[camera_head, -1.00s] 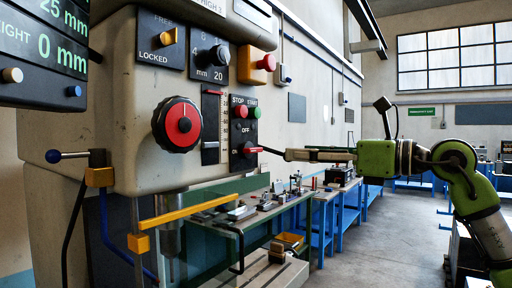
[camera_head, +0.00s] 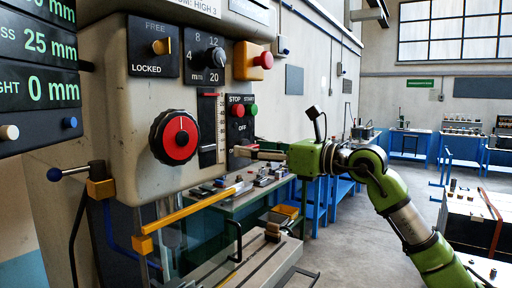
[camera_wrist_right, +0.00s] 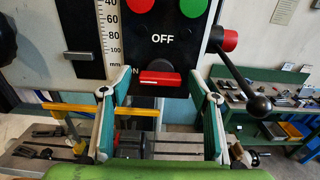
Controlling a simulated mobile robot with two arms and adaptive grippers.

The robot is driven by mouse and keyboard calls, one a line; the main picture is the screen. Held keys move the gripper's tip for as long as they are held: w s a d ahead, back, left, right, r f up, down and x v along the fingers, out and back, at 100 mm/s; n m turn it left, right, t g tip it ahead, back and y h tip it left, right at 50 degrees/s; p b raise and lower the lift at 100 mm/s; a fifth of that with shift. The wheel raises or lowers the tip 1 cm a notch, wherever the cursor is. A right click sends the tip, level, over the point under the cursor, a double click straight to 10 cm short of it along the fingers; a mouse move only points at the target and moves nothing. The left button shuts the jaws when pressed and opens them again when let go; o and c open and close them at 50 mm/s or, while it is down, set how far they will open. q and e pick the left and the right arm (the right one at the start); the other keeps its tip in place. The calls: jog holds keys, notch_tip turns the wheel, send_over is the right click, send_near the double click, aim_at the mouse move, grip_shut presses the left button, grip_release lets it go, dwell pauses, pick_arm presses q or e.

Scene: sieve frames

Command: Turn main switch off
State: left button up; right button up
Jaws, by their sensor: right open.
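The main switch (camera_wrist_right: 146,79) is a red bar handle on a dark round base, below the word OFF on the black plate in the right wrist view. Its bar lies level, its left end near the partly hidden word ON. My right gripper (camera_wrist_right: 161,84) is open, with one finger on each side of the switch; I cannot tell whether either finger touches it. In the head view my right gripper (camera_head: 240,151) reaches the panel from the right, and its fingers hide the switch. My left gripper is not in view.
Red stop (camera_head: 237,110) and green start (camera_head: 252,109) buttons sit just above the switch. A black-knobbed lever (camera_wrist_right: 257,104) sticks out on the right in the wrist view. A large red-and-black knob (camera_head: 175,138) and a yellow bar (camera_head: 190,210) are to the left.

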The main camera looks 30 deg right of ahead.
jog(key=c, duration=1.1)
jog(key=shift+c, duration=0.2)
jog(key=shift+m, duration=0.4)
jog(key=m, duration=1.7)
jog(key=shift+m, duration=0.3)
jog(key=o, duration=1.1)
jog(key=shift+o, duration=0.2)
